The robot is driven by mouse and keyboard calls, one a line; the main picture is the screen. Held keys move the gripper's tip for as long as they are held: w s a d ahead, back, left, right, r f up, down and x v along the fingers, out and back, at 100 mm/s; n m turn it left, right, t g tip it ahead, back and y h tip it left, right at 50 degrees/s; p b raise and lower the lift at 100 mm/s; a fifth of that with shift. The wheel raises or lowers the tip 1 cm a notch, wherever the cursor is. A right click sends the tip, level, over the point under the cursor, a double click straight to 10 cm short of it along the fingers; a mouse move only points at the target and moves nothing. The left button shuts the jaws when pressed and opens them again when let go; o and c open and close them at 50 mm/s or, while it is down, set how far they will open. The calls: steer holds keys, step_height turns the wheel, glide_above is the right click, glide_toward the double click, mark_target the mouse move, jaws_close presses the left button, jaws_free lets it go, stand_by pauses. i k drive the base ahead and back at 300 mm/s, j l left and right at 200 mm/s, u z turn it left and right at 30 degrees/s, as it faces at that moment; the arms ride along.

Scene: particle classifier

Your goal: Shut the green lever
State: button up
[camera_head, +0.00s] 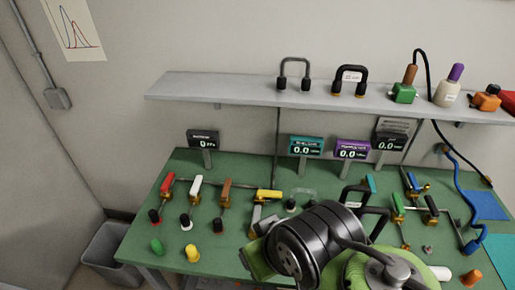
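The green lever (398,205) is on the right part of the green bench, on a brass valve fitting. Its handle runs away from me along the pipe line, leaning slightly left in the picture. A black lever (432,204) sits just right of it. My green and black arm reaches over the front middle of the bench, left of the green lever and apart from it. My gripper's fingers cannot be made out clearly behind the arm, so I cannot tell if they are open or shut.
Red, white and brown levers stand at the left, with a yellow lever (269,195) near the middle. Several small displays line the back under a grey shelf (225,87). A blue hose (461,200) hangs at the right. A bin (108,250) stands left of the bench.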

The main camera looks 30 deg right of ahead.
mark_target(401, 210)
steer(key=z, duration=1.2)
